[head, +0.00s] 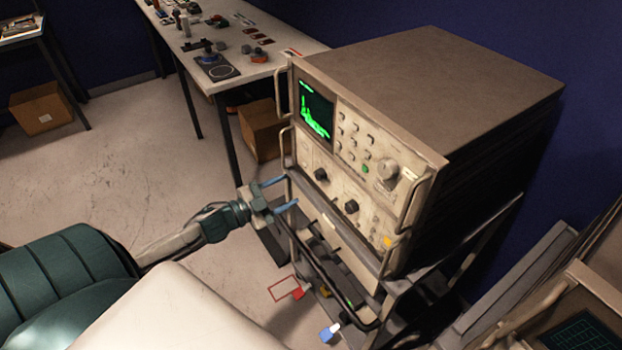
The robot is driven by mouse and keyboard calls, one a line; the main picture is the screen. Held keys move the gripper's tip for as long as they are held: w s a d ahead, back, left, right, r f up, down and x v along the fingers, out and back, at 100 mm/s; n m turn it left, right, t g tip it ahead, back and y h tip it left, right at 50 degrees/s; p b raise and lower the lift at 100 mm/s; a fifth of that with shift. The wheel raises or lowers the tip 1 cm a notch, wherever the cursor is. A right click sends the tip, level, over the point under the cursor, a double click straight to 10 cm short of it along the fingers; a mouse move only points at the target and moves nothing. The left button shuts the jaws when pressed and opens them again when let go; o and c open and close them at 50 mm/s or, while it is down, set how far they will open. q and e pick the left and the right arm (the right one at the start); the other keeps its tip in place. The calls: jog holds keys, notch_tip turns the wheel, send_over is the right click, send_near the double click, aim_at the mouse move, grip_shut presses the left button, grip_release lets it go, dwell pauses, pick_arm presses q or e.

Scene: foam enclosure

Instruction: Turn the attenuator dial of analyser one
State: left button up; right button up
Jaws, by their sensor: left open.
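The analyser (400,215) is a beige instrument with a lit green trace on its screen, standing on a dark rack. Its front has a large pale knob (387,171) at upper right, and two black knobs, one on the left (320,174) and one nearer the middle (351,206), on the lower panel. I cannot read which one is the attenuator dial. My left gripper (290,191) is open and empty, with its two blue fingers pointing at the lower left of the front, beside the metal handle. I cannot tell whether they touch the handle. My right gripper is not in view.
Metal handles (283,92) stick out at the front's sides. A workbench (260,67) with small tools stands behind, a cardboard box (260,130) under it. Another instrument (580,325) shows at lower right. A blue-and-white object (330,332) lies low by the rack.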

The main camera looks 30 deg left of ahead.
aim_at(317, 176)
pick_arm(q)
jog(key=p+x, duration=0.3)
jog(key=x, duration=0.4)
jog(key=shift+w+r+p, duration=0.15)
jog(key=shift+w+p, duration=0.05)
jog(key=shift+p, duration=0.1)
jog(key=shift+w+d, duration=0.3)
jog(key=shift+w, duration=0.3)
jog(key=shift+f, duration=0.2)
jog(key=c, duration=1)
